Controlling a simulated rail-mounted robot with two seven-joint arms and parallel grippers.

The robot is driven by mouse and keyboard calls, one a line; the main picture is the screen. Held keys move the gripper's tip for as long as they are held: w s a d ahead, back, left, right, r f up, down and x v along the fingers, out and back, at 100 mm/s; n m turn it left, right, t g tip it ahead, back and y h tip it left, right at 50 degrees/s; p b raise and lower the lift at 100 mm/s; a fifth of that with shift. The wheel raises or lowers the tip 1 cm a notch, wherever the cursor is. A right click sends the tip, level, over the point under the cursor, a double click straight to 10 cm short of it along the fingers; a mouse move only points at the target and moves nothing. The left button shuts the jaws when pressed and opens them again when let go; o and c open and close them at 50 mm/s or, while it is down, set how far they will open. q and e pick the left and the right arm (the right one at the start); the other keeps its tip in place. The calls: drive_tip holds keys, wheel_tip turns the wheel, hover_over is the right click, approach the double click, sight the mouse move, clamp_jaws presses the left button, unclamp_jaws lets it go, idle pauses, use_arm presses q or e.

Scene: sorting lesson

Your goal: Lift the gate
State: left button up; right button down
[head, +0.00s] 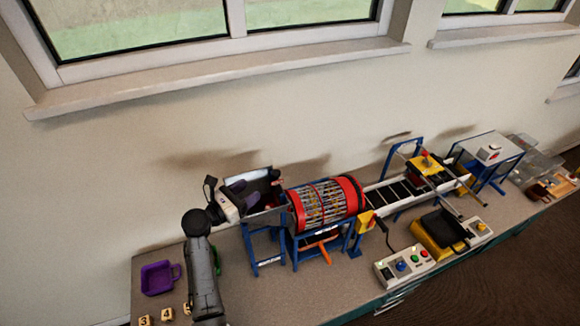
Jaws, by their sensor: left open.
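My left gripper (243,194) is at the open chute (265,203) left of the red-ended drum. Its arm comes up from the bottom left, and its fingers are open. Dark and purplish shapes lie around the fingertips; I cannot tell whether the fingers touch anything. A part that is clearly the gate cannot be made out at this size. The wire drum (322,203) rests on a blue stand, with an orange piece (318,246) under it. A blue arch (396,146) stands over the conveyor (392,192) on the right. My right gripper is not in view.
A purple bin (158,278) and small numbered yellow blocks (167,314) are at the table's left end. A button box (404,265) and a yellow-and-black tray (440,231) stand in front of the conveyor. A white-topped stand (487,149) is farther right. The wall is close behind.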

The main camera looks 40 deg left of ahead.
use_arm(q)
drive_tip(key=w+d+p, duration=0.1)
drive_tip(key=w+d, duration=0.1)
drive_tip(key=w, duration=1.1)
drive_tip(key=shift+d, duration=0.3)
clamp_jaws()
